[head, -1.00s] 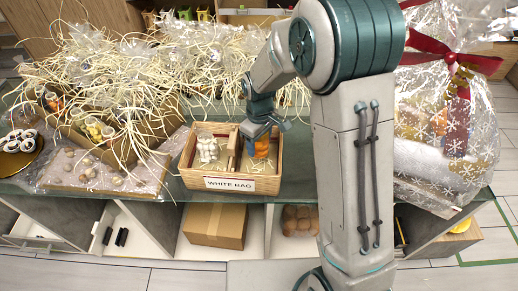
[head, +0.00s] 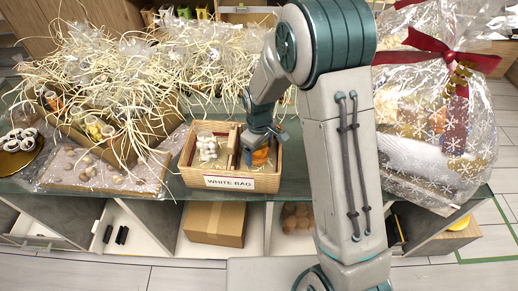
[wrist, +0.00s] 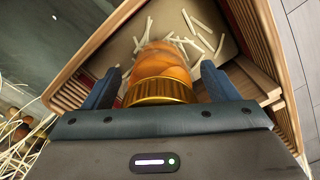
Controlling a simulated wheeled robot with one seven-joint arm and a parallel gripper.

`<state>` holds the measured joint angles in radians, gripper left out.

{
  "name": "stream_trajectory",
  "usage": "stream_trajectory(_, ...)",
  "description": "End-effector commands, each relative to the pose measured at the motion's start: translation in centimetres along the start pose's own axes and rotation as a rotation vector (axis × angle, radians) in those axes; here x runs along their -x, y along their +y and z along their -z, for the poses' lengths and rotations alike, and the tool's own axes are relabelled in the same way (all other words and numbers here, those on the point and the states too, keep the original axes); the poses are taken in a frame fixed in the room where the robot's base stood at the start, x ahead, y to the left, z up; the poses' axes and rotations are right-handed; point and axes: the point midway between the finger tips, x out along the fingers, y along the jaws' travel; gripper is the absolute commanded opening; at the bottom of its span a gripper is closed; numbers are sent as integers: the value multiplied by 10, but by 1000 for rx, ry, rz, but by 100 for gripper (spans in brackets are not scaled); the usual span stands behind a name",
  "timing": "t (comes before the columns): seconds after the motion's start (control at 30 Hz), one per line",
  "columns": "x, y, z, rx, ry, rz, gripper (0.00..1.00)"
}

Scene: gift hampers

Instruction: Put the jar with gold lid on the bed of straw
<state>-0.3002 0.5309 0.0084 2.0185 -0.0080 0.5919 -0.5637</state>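The jar with gold lid (wrist: 165,62) has orange contents and stands between the two fingers of my gripper (wrist: 160,82) in the wrist view. Its gold lid (wrist: 160,92) faces the camera. Narrow gaps show between both fingers and the jar, so my gripper looks open around it.
The basket's left compartment holds several white items (head: 207,147). A "WHITE BAG" label (head: 229,182) is on its front. Straw-filled wrapped goods (head: 110,90) crowd the left and back. A clear snowflake-wrapped hamper (head: 430,120) with red ribbon stands right. Wooden divider slats (wrist: 252,82) show beside the jar.

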Motion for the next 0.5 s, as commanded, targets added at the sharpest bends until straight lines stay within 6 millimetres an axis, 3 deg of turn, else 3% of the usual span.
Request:
stream_trajectory(0.3,8,0,0,0,2,-1,81)
stream_trajectory(0.5,43,1,1,0,6,-3,81)
